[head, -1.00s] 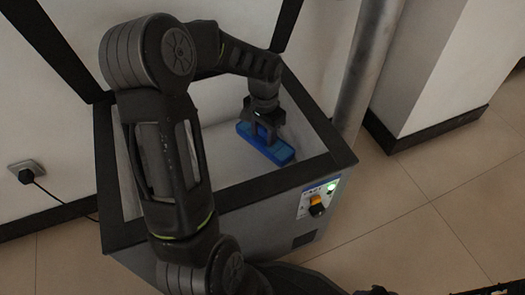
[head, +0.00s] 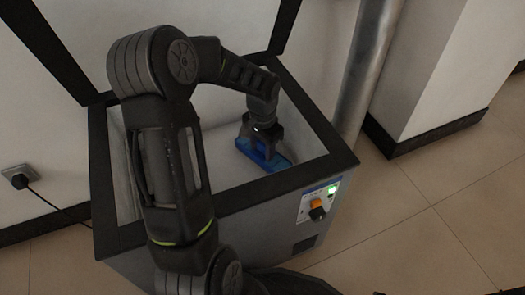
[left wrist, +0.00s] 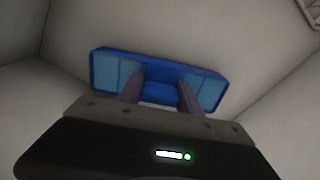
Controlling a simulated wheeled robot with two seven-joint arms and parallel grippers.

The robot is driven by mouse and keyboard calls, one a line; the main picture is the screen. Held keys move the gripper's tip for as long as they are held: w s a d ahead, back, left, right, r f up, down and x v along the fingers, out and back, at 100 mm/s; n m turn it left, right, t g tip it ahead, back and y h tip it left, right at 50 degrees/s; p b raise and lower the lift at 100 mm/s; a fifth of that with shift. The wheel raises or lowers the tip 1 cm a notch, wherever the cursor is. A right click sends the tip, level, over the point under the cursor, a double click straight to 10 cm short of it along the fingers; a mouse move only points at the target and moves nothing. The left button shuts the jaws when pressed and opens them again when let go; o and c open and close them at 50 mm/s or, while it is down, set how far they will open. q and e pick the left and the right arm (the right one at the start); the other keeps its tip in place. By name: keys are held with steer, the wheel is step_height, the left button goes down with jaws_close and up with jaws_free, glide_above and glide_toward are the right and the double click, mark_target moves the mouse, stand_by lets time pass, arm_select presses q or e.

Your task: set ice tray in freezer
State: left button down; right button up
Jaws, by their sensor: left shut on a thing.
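The blue ice tray (head: 264,155) is inside the open chest freezer (head: 247,193), toward its right side. My left gripper (head: 262,148) reaches down into the freezer and is shut on the tray. In the left wrist view the tray (left wrist: 212,90) shows dark blue edges and lighter blue compartments, and the two fingers (left wrist: 160,95) grip its middle part. The frames do not clearly show whether the tray touches the freezer floor. My right gripper is not in view.
The freezer lid (head: 62,50) stands open at the back. A metal pipe (head: 369,70) and a wall pillar (head: 425,75) stand to the right. Tiled floor (head: 430,220) is clear there.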

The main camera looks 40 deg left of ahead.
mark_target(262, 144)
arm_select(q)
steer(key=c, duration=0.8)
jaws_free()
steer(key=shift+f, duration=0.1)
step_height(262, 144, up, 12)
steer(key=p, duration=0.5)
steer(key=shift+r, duration=0.2)
